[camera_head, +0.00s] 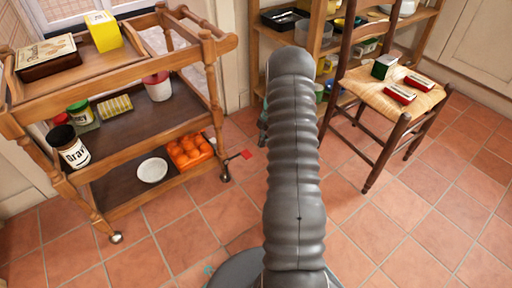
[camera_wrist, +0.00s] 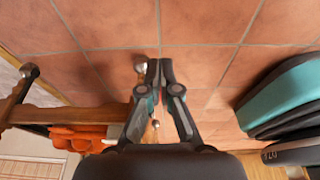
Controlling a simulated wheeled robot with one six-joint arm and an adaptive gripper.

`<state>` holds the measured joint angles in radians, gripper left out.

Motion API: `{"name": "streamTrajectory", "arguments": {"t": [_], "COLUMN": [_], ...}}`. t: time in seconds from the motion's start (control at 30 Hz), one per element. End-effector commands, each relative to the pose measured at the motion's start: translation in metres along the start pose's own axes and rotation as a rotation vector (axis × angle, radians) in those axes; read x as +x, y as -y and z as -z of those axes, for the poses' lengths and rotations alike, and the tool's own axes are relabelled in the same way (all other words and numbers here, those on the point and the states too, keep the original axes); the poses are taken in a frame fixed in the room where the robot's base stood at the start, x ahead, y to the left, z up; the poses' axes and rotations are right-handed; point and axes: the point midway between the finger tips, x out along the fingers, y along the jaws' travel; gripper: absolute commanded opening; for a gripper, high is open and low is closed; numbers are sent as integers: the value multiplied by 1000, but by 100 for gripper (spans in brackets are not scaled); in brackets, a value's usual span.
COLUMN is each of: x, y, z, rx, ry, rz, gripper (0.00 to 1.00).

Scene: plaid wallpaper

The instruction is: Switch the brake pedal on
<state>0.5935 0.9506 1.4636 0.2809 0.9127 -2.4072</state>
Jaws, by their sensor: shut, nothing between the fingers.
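The brake pedal (camera_head: 246,154) is a small red tab on a thin bar beside the front right caster (camera_head: 225,174) of the wooden trolley (camera_head: 190,98). In the head view it shows just left of my arm. My gripper (camera_wrist: 160,66) is shut and empty in the wrist view, its two dark fingertips together above the floor. A shiny metal caster (camera_wrist: 140,67) shows right beside the left fingertip.
The trolley's lower shelf holds an orange crate of round fruit (camera_head: 190,150) and a white plate (camera_head: 152,170). A wooden chair (camera_head: 400,95) stands to the right, before a shelf unit (camera_head: 300,38). The tiled floor (camera_head: 185,245) is clear in front.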

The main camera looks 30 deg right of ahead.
Motion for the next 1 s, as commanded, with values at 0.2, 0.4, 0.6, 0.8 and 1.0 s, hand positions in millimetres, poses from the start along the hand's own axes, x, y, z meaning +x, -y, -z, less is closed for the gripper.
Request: {"name": "streamTrajectory", "arguments": {"t": [0.2, 0.4, 0.6, 0.8, 1.0], "x": [-18, -25, -26, -26, -26], "y": [-5, -6, -6, -6, -6], "z": [-22, -30, -31, -30, -30], "rx": [-11, -14, -14, -14, -8], "ry": [1, 1, 0, 0, 0], "rz": [-2, -1, -1, -2, -2], "gripper": [0, 0, 0, 0, 0]}}
